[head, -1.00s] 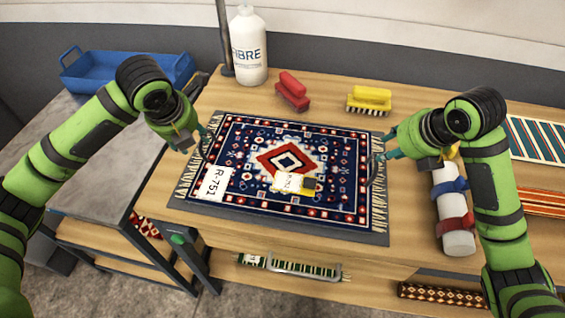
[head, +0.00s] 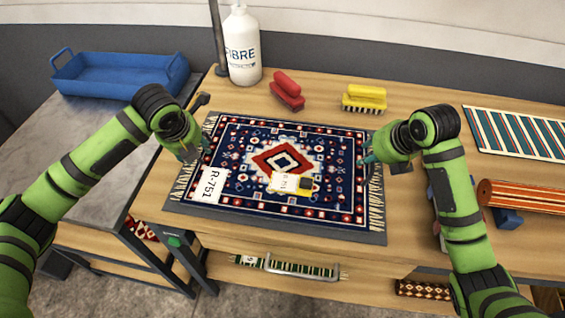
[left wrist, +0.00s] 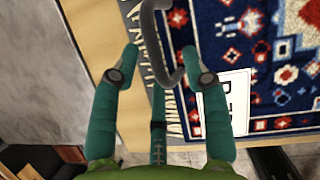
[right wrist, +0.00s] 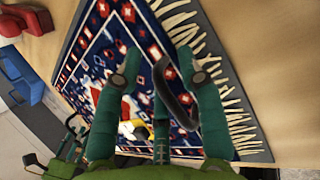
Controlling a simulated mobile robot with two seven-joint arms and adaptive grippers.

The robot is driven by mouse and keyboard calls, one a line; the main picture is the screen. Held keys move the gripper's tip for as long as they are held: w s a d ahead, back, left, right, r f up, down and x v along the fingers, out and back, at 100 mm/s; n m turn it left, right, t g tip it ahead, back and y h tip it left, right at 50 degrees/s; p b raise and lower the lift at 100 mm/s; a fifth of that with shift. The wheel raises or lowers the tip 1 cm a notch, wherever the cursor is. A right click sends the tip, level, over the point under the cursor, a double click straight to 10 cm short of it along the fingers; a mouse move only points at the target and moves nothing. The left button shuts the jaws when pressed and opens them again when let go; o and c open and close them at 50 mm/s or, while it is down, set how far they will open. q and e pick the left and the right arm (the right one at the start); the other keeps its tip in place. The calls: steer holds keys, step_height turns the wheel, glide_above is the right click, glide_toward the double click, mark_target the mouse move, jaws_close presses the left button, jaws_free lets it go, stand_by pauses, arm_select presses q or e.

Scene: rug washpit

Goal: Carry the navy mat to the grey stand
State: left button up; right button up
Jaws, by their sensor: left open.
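The navy mat (head: 270,205) is a patterned rug with a red-and-white centre and pale fringes. It lies flat on a dark grey board (head: 290,230) on the wooden table. My left gripper (head: 203,152) is open at the board's left end; in the left wrist view a curved grey handle (left wrist: 150,25) stands between its fingers. My right gripper (head: 364,160) is open at the right end; a dark handle (right wrist: 180,108) shows between its fingers in the right wrist view. Contact with either handle is unclear. The grey stand (head: 85,135) is the grey-topped table at left.
A blue tray (head: 120,78) stands at the back of the grey top. A white bottle (head: 242,50), a red brush (head: 287,92) and a yellow brush (head: 364,98) stand behind the mat. A striped mat (head: 520,133) and a rolled rug (head: 520,196) lie at right.

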arm_select(q)
jaws_close()
arm_select(e)
jaws_close()
arm_select(q)
steer(key=shift+a, duration=0.15)
steer(key=shift+r, duration=0.1)
arm_select(e)
steer(key=shift+d, duration=0.1)
